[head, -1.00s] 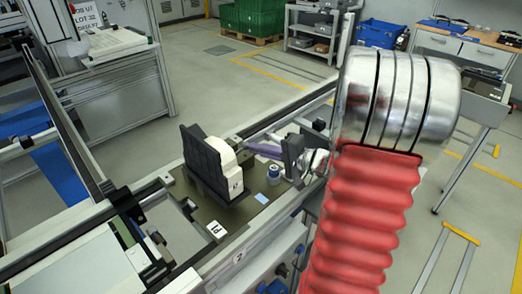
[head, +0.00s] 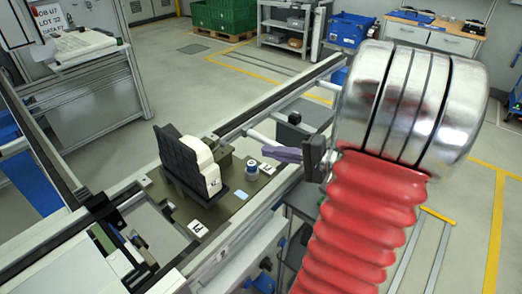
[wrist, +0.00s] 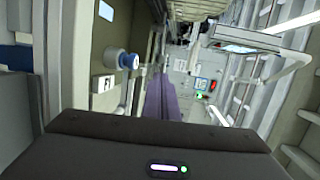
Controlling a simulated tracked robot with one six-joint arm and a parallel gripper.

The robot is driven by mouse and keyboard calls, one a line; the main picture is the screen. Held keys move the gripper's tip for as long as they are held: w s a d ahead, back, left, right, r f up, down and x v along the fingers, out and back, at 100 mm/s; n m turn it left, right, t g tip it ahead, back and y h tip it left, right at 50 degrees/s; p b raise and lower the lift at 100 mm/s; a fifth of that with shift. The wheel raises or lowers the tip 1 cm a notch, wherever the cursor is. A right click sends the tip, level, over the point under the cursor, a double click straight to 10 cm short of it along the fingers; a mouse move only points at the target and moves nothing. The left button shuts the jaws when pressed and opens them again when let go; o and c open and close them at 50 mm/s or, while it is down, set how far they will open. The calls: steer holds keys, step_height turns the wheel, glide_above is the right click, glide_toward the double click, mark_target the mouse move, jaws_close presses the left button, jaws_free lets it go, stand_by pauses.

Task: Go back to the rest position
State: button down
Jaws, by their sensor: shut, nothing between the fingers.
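My gripper (head: 277,154) shows in the head view beside the red-sleeved arm, with its purple fingers pointing left over the pallet's right side. The fingers are shut with nothing between them. In the wrist view the purple fingers (wrist: 161,100) stick out past the dark gripper body. The pallet (head: 218,214) sits on the line and carries a black upright holder (head: 177,155) with a white block (head: 205,165) against it. A blue-and-white round part (head: 252,170) stands near the fingertips; it also shows in the wrist view (wrist: 127,60), left of the fingers, apart from them.
Conveyor rails run along both sides of the pallet. Green crates (head: 223,17) stand on a wooden pallet at the back. A grey shelf (head: 290,30) and a workbench (head: 435,38) stand behind. Open grey floor lies to the right.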

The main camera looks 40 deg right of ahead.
steer(key=shift+s+d+r, duration=0.15)
steer(key=shift+s+d, duration=0.05)
steer(key=shift+s, duration=0.45)
